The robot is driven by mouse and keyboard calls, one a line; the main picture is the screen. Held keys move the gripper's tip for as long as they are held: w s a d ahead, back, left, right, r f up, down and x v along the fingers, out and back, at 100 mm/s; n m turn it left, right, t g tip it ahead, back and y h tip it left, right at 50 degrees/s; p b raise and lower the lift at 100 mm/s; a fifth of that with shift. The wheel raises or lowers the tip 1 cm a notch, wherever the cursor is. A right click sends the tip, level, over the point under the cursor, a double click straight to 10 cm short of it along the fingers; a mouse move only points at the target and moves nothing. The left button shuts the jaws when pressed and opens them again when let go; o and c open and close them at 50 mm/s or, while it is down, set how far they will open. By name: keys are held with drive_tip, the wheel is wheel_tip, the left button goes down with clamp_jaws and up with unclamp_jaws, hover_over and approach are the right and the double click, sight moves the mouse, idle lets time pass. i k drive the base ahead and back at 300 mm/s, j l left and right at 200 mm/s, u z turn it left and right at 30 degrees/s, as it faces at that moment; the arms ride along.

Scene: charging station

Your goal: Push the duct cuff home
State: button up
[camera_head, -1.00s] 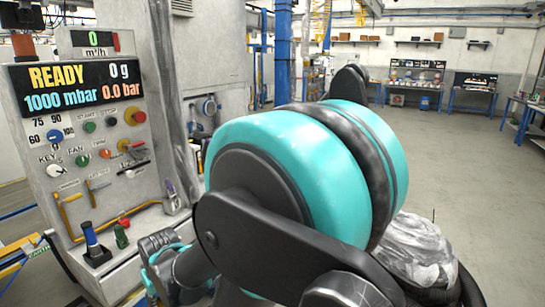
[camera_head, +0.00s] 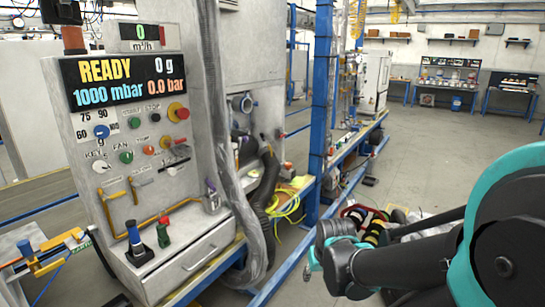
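A dark ribbed duct hose (camera_head: 268,178) hangs beside the right side of the control cabinet and curves down behind a pale grey duct (camera_head: 228,165). A round grey fitting with a dark opening (camera_head: 241,104) sits on the machine wall above the hose. I cannot tell which part is the cuff or whether it is seated. My gripper (camera_head: 318,262) is at the lower middle, in the free space right of the cabinet and apart from the hose. Its fingers are small and partly hidden by the wrist, so I cannot tell if it is open.
The control panel (camera_head: 130,130) reads READY, 1000 mbar, 0.0 bar. A drawer (camera_head: 198,257) is below it. Yellow cable (camera_head: 287,207) lies on the bench behind the hose. A blue post (camera_head: 320,110) stands behind. The floor at right is open.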

sight(270, 158)
drive_tip(key=i+l+u, duration=0.3)
drive_tip(key=i+l, duration=0.7)
drive_tip(key=i, duration=0.05)
